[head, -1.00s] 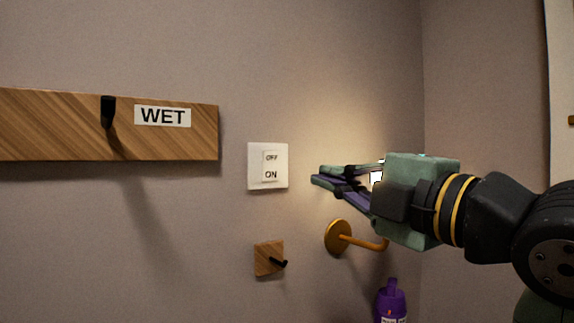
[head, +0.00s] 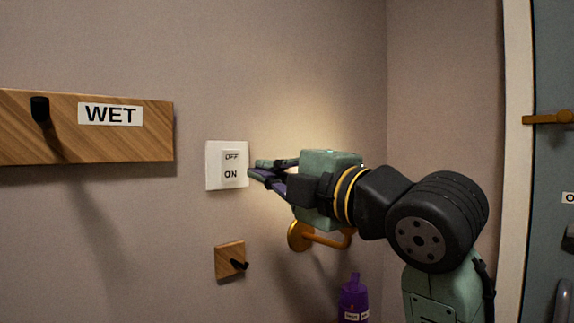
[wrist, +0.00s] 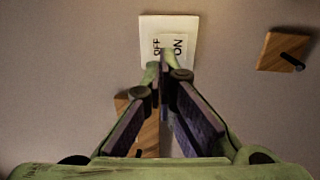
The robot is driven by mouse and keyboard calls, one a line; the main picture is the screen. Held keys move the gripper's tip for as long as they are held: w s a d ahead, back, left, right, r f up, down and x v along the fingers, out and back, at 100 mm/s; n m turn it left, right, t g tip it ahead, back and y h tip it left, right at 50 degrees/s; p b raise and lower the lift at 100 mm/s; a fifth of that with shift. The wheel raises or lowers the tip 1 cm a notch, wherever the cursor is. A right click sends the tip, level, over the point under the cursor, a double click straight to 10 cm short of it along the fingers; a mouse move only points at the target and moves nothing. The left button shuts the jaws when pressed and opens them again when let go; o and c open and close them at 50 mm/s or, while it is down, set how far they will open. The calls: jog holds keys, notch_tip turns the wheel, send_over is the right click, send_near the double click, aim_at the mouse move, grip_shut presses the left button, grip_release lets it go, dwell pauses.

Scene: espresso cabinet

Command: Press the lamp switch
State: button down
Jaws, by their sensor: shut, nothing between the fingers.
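The lamp switch (head: 213,165) is a white wall plate with a rocker marked OFF above and ON below. My gripper (head: 252,173) is shut and empty, its fingertips at the right edge of the switch in the head view. In the wrist view, the switch (wrist: 153,27) is at the top, with OFF on the left and ON on the right. My fingertips (wrist: 161,56) overlap its lower part there. I cannot tell whether they touch it. A brass wall fitting (head: 300,236) shows below my gripper, and warm light falls on the wall above.
A wooden board with a black hook and a WET label (head: 110,114) is on the wall at left. A small wooden block with a peg (head: 229,260) is below the switch. A purple bottle (head: 353,298) stands at the bottom. A grey-blue door (head: 553,70) is at far right.

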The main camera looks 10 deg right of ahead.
aim_at(233, 158)
jog(key=p+x, duration=0.2)
jog(key=x, duration=0.4)
jog(key=shift+w+r, duration=0.1)
jog(key=shift+r, duration=0.05)
jog(key=shift+w+a, duration=0.4)
jog(key=shift+w, duration=0.1)
jog(key=shift+w+a+r, duration=0.1)
jog(key=shift+w+a, duration=0.05)
jog(key=shift+w, duration=0.1)
